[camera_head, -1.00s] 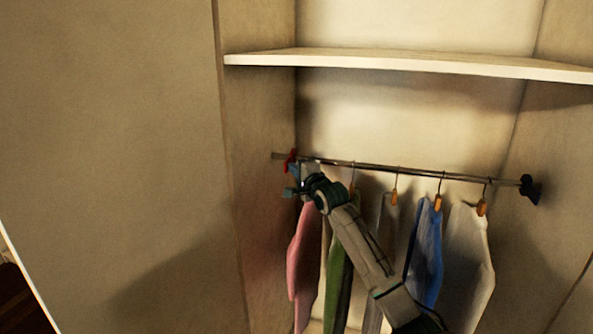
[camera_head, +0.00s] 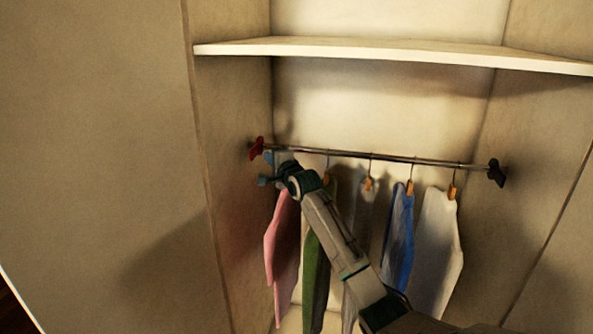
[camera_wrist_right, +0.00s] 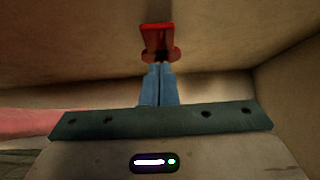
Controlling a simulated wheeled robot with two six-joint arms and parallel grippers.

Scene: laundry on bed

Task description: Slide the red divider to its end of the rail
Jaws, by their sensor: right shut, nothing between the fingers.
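The red divider (camera_head: 257,147) is at the left end of the metal rail (camera_head: 390,157), close to the closet's left wall. In the right wrist view the red divider (camera_wrist_right: 158,42) is straight ahead of the fingertips. My right gripper (camera_head: 268,160) is at the rail's left end, just right of the divider. Its blue fingers (camera_wrist_right: 157,82) are shut together with nothing between them. Their tips are at or very near the divider; I cannot tell whether they touch. My left gripper is not in view.
Several garments hang from the rail, among them a pink one (camera_head: 283,245), a green one (camera_head: 316,275), a blue one (camera_head: 399,235) and a white one (camera_head: 438,250). A dark divider (camera_head: 496,172) is at the rail's right end. A white shelf (camera_head: 390,52) is above.

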